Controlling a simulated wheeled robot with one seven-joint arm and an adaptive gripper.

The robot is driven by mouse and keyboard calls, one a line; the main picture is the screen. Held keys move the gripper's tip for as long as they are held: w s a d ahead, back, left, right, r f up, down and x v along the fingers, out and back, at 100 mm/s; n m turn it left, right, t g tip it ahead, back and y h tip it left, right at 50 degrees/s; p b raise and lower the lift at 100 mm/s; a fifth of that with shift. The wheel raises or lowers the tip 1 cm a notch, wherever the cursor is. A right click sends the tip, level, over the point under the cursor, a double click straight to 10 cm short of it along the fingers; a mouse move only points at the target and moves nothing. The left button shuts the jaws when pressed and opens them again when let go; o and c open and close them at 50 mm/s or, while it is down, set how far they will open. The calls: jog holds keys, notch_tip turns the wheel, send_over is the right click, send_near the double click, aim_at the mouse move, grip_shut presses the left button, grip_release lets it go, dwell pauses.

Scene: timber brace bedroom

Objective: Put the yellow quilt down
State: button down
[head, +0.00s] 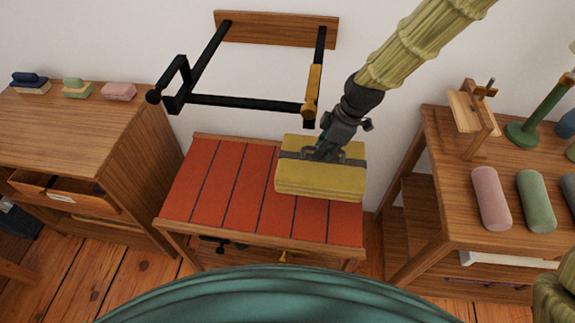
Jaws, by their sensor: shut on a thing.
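The yellow quilt (318,182) is a folded, layered block with a dark grey band across it. It is at the right part of a small wooden table with a red, dark-striped top (225,195). My gripper (320,151) comes down from the upper right and is shut on the quilt at its upper side, near the band. The quilt looks level. I cannot tell whether its underside touches the red top or hangs just above it. The fingertips are partly hidden against the dark band.
A black wall frame (245,103) with a wooden-handled arm juts out behind the table. A wooden cabinet (90,125) with small folded items stands at left. A side table at right holds a pink roll (490,198) and a green roll (536,201). The red top's left part is clear.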

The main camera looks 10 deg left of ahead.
jog(key=shift+f, duration=4.6)
jog(key=shift+f, duration=0.15)
jog(key=c, duration=1.5)
grip_release()
jog(key=shift+s, duration=0.1)
jog(key=v, duration=1.2)
